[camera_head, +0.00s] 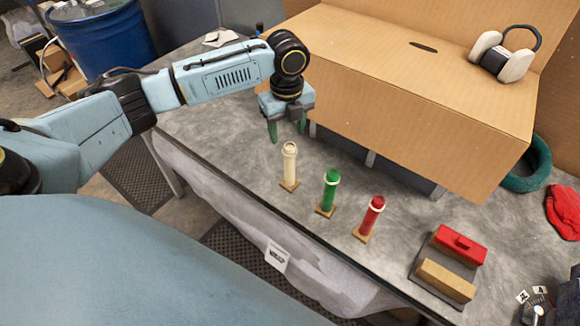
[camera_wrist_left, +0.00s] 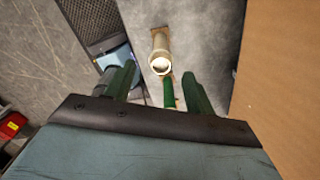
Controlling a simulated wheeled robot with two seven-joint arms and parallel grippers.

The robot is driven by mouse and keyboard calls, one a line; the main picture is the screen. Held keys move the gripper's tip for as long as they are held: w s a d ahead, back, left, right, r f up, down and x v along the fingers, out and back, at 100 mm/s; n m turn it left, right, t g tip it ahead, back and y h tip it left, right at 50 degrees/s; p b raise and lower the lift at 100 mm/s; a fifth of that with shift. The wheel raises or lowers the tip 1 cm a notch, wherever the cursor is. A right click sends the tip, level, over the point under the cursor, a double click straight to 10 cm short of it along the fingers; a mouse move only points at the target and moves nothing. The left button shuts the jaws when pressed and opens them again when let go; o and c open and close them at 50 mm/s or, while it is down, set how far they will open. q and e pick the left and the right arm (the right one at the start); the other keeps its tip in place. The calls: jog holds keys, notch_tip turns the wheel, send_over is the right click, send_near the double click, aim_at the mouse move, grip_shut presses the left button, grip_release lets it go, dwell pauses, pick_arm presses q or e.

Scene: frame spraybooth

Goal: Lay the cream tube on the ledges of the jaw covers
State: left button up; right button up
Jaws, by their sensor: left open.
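The cream tube (camera_head: 289,166) stands upright on a small wooden base near the table's front edge. It also shows end-on in the left wrist view (camera_wrist_left: 160,55), ahead of the fingers. My left gripper (camera_head: 288,128) is open and empty, with green fingers pointing down, raised above the table near the cream tube. In the left wrist view its fingers (camera_wrist_left: 157,88) are spread apart. A red block (camera_head: 459,246) and a tan block (camera_head: 445,281) sit on a dark base at the lower right; these look like the jaw covers. Their ledges are too small to make out. My right gripper is out of view.
An upright green tube (camera_head: 330,191) and red tube (camera_head: 370,217) stand in a row with the cream one. A green ring (camera_head: 528,166) and red cloth (camera_head: 564,211) lie right.

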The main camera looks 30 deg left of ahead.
aim_at(290, 146)
pick_arm(q)
jog(key=shift+f, duration=0.3)
jog(key=shift+d+f, duration=0.25)
jog(key=shift+f, duration=0.6)
notch_tip(290, 146, down, 3)
jog(key=shift+d+f+p, duration=0.1)
jog(key=shift+f+p, duration=0.05)
jog(key=shift+p, duration=0.3)
jog(key=shift+f, duration=0.15)
grip_shut()
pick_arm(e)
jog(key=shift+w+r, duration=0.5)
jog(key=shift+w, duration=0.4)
